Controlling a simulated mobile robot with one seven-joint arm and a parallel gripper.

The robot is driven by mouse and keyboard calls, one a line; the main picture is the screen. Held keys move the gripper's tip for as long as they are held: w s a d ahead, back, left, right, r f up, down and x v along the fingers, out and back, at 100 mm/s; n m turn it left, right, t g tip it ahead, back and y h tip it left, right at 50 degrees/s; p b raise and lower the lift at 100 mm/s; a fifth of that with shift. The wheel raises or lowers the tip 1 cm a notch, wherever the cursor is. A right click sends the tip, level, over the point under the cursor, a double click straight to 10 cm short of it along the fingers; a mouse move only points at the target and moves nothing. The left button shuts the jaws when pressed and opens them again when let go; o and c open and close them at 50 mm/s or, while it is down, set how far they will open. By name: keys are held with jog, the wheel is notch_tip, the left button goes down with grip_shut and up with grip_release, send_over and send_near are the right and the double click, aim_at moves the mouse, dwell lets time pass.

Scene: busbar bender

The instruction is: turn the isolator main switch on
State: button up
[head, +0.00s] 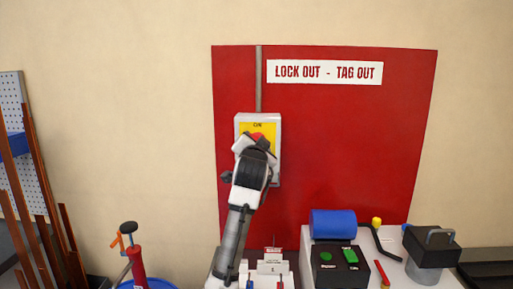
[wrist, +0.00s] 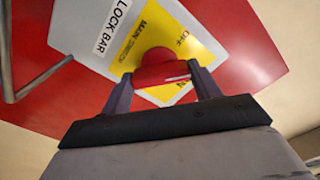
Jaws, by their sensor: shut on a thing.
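The isolator main switch is a grey box (head: 275,160) on the red lock-out board, with a yellow label plate and a red rotary handle (wrist: 160,68). In the head view only a bit of the red handle (head: 257,136) shows above my arm. In the wrist view the label reads MAIN and OFF, with a partly covered word ending in N at the lower side. My gripper (wrist: 160,82) is shut on the red handle, one finger on each side. My wrist hides the lower front of the box in the head view. The handle's exact angle is hard to tell.
The red board (head: 350,150) carries a LOCK OUT - TAG OUT sign (head: 324,72). A grey conduit (head: 259,80) runs up from the box. Below right stand a blue roll (head: 333,223), a black button box (head: 340,264) and a dark-topped container (head: 431,245). Brown bars (head: 30,180) lean at left.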

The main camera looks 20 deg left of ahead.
jog(key=shift+f+m+b, duration=0.1)
jog(key=shift+m+b, duration=0.45)
jog(key=shift+m, duration=4.45)
jog(key=o, duration=1)
jog(key=b+v, duration=0.5)
jog(key=v, duration=0.8)
jog(key=shift+s+d, duration=0.1)
jog(key=shift+s, duration=0.3)
jog(key=shift+r, duration=0.2)
